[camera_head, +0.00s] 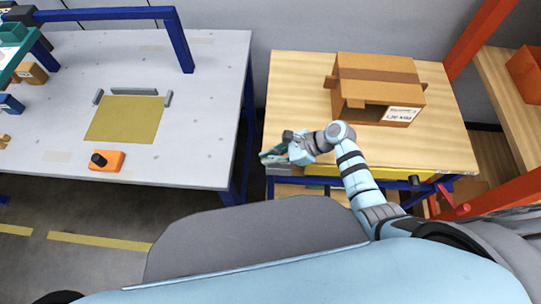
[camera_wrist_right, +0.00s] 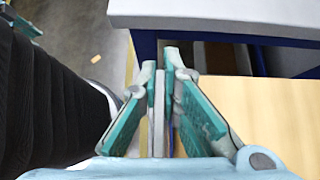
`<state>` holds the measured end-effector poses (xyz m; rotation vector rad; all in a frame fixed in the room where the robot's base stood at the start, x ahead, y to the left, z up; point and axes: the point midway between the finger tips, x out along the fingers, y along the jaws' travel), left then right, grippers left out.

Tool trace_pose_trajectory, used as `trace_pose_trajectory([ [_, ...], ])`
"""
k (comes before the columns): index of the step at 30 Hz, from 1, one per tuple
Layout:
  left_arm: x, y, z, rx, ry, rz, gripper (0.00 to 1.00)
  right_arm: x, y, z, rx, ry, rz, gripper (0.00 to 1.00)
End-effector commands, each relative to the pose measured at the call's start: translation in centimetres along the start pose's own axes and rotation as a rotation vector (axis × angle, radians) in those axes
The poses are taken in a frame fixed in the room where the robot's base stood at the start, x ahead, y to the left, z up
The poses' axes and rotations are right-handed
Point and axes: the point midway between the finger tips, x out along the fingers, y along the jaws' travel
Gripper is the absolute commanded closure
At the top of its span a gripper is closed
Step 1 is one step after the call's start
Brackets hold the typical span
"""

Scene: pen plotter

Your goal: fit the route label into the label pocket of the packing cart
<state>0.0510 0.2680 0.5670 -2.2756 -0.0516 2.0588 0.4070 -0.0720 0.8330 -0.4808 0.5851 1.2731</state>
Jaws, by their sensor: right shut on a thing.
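The packing cart (camera_head: 300,100) has a wooden top and a blue frame; it stands at right in the head view. My right gripper (camera_head: 272,155) is at the cart's front left corner. In the right wrist view my right gripper (camera_wrist_right: 162,75) is shut on a thin, pale, flat piece, seen edge-on between the teal pads. It appears to be the route label (camera_wrist_right: 159,125); its face is hidden. The label pocket cannot be made out clearly near the gripper. A teal and pale-blue part, apparently my left gripper (camera_wrist_right: 20,22), shows at the wrist view's top left edge.
An open cardboard box (camera_head: 375,75) with a white printed label stands on the cart. A yellow strip (camera_head: 385,173) runs along its front edge. A grey workbench (camera_head: 210,110) with a tan mat (camera_head: 125,118) stands left, across a narrow gap.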

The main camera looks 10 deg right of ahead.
Motion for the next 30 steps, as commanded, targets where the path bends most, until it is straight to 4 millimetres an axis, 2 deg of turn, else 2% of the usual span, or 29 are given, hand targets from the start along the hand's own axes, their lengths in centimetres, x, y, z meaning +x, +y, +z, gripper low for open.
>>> trace_pose_trajectory([
  [25, 1.5, 0.1, 0.1, 0.000, 0.000, 0.000, 0.74, 1.4, 0.0, -1.7, 0.000, 0.000, -0.001, 1.00],
  [27, 1.5, 0.1, 0.1, 0.000, 0.000, 0.000, 0.74, 1.4, 0.0, -1.6, 0.000, 0.000, 0.000, 0.85],
  [30, 1.4, 0.1, 0.1, 0.000, 0.000, 0.000, 0.74, 1.4, 0.0, -1.6, 0.000, 0.000, 0.000, 0.71],
])
